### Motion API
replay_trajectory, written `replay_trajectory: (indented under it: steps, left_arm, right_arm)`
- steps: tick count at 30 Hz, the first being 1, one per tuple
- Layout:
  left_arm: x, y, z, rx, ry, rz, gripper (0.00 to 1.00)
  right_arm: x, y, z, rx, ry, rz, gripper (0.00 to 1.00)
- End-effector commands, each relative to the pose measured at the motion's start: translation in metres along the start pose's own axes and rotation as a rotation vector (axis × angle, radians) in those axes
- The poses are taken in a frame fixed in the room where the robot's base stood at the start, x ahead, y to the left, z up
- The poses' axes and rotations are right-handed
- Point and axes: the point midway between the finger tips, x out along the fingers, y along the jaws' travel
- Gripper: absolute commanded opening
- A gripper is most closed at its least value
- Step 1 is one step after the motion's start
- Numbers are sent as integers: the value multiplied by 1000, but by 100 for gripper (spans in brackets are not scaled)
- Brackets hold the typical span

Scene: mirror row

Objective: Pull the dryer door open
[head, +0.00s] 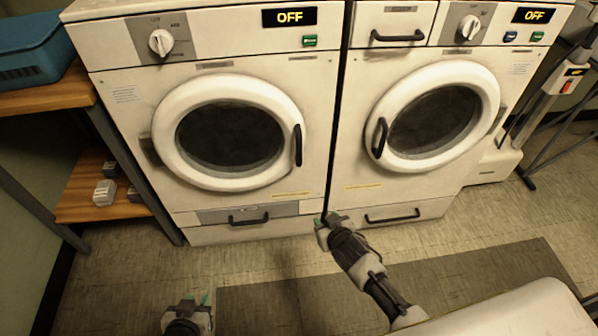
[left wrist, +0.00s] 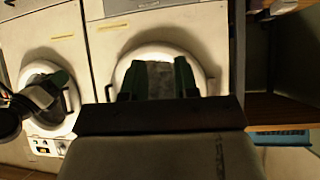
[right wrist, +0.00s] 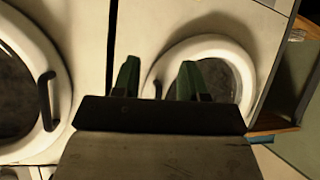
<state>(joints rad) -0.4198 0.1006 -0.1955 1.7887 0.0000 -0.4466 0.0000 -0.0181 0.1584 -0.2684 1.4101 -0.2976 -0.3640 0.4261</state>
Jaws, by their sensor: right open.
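Two white front-loaders stand side by side. The left one, without a top drawer, looks like the dryer; its round door (head: 230,132) is shut, with a black handle (head: 298,145) on its right side. My left gripper (head: 196,300) is open and empty, low in front of the machine. My right gripper (head: 326,219) is open and empty, low by the gap between the machines, apart from the handle. The right wrist view is upside down; the dryer door (right wrist: 243,72) shows behind the fingers, its handle (right wrist: 157,90) between them. The left wrist view shows the dryer door (left wrist: 207,62) beyond the open fingers.
The right machine (head: 345,175) has a top drawer and a shut door with a handle (head: 379,138) on its left. Both displays read OFF. A wooden shelf (head: 85,200) with a blue box (head: 35,50) stands at the left. The floor (head: 240,262) in front is clear.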

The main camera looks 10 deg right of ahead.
Motion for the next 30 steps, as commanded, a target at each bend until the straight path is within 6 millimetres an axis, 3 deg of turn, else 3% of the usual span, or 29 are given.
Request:
replay_trajectory:
  steps: [1,4,12,21,30]
  left_arm:
    - [9,1,-1,0,56,0,30]
    - [2,2,-26,0,158,1,30]
    - [-39,3,-75,-1,390,4,30]
    - [-64,4,-95,-2,487,6,30]
    - [-75,9,-122,-3,718,20,30]
  right_arm:
    - [15,-2,-6,5,65,2,43]
    - [22,-4,-40,21,183,7,43]
    - [9,-9,-111,66,455,4,43]
    - [-3,-10,-140,85,546,0,43]
    - [34,-9,-161,83,545,1,43]
